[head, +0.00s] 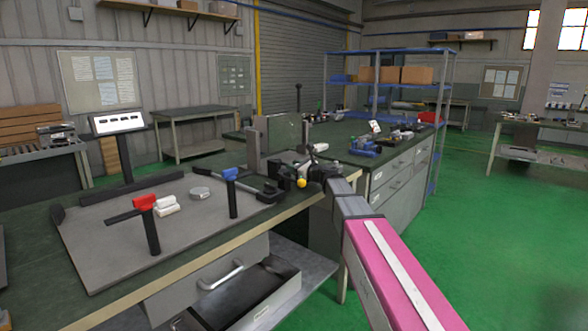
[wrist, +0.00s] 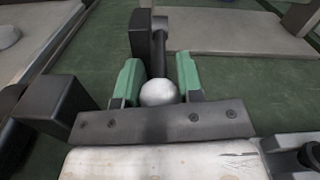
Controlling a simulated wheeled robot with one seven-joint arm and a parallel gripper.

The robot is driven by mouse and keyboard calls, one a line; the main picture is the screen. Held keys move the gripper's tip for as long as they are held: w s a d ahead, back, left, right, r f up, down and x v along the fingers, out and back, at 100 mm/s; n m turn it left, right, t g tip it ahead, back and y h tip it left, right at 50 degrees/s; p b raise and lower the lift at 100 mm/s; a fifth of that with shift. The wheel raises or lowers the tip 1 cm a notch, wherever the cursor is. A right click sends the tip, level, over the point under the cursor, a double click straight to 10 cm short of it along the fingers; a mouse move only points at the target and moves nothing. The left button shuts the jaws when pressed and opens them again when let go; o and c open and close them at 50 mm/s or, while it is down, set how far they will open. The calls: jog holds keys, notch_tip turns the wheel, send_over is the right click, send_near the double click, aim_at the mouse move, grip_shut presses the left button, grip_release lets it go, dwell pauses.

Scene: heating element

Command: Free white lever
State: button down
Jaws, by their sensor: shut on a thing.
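The white lever shows in the wrist view as a round white knob (wrist: 159,92) on a dark rod, with a dark upright block (wrist: 141,45) beside the rod. My gripper (wrist: 158,72) has its two green fingers on either side of the knob and rod, shut on the lever. The fingers hide the sides of the lever. In the head view my pink arm reaches to the right end of the near bench, where my gripper is small among dark parts. A yellow ball (head: 301,183) shows there. I cannot clearly make out the white knob in that view.
A grey board (head: 105,235) on the near bench carries a red-topped post (head: 146,203), a blue-topped post (head: 231,176) and white blocks (head: 166,206). A display (head: 117,122) stands behind. An open drawer (head: 250,296) juts out below. Green floor (head: 500,240) at right is clear.

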jog(key=shift+w+a+r+g+h, duration=0.1)
jog(key=shift+r+g+h, duration=0.75)
jog(key=shift+r, duration=0.2)
jog(key=r+h, duration=0.1)
jog(key=g, duration=0.1)
jog(key=w+r+h, duration=0.1)
jog(key=shift+a+r+g+h, duration=0.3)
jog(key=shift+a+g+h, duration=0.05)
jog(key=shift+a, duration=0.05)
jog(key=shift+w+a+r+g+h, duration=0.25)
jog(key=shift+r+g+h, duration=0.15)
jog(key=shift+r+h, duration=0.1)
jog(key=shift+w+a+r+g+h, duration=0.1)
jog(key=shift+a+r+g+h, duration=0.15)
jog(key=shift+r+g+h, duration=0.2)
jog(key=shift+w+a+r+g+h, duration=0.35)
jog(key=shift+a+g+h, duration=0.1)
jog(key=shift+g+h, duration=0.25)
jog(key=shift+w+a+r+g+h, duration=0.2)
jog(key=shift+a+r+g+h, duration=0.2)
jog(key=shift+h, duration=0.35)
jog(key=c, duration=1.1)
grip_release()
